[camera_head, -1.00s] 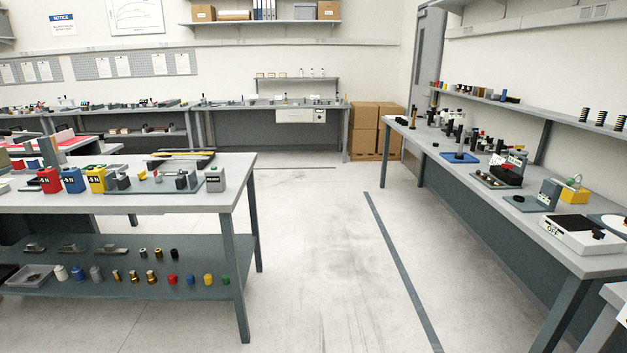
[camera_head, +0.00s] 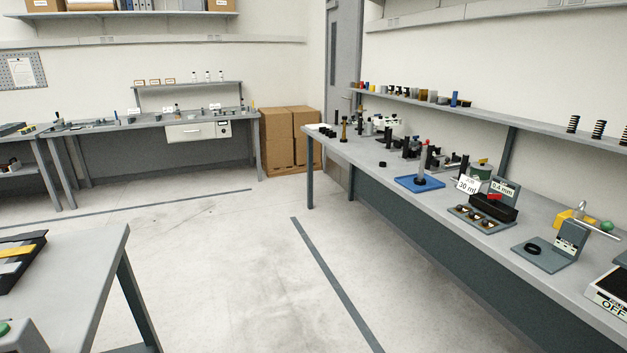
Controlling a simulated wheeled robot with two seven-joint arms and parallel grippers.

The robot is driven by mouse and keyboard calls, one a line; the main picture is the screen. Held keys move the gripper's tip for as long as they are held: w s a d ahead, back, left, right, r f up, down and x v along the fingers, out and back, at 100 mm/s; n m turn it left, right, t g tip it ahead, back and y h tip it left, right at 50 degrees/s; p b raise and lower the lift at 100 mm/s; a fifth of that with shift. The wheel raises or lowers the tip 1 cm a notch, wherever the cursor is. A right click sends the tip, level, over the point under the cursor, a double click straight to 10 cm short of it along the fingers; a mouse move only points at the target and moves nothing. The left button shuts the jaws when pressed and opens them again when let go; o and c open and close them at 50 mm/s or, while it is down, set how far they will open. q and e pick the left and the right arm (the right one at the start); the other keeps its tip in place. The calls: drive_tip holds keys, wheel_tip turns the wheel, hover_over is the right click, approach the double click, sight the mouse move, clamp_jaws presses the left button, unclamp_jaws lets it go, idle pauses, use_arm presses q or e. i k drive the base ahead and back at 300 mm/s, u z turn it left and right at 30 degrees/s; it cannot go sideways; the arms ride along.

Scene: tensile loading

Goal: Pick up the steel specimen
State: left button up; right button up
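I cannot make out a steel specimen for certain in the head view. The long bench on the right (camera_head: 375,168) carries several small instruments, among them a blue tray (camera_head: 419,183) with a grey post standing in it. A dark device with a "0.4 mm" sign (camera_head: 503,188) and a "30 ml" sign (camera_head: 468,184) stand further along it. Neither of my grippers is in view.
A grey table corner (camera_head: 75,258) is at the lower left. Cardboard boxes (camera_head: 290,138) stand on a pallet by the door (camera_head: 343,70). A back bench (camera_head: 140,124) runs along the far wall. The floor (camera_head: 240,250) between the benches is clear.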

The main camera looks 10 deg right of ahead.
sight(419, 180)
drive_tip(key=z, duration=0.95)
drive_tip(key=i, duration=1.55)
drive_tip(key=z, duration=0.95)
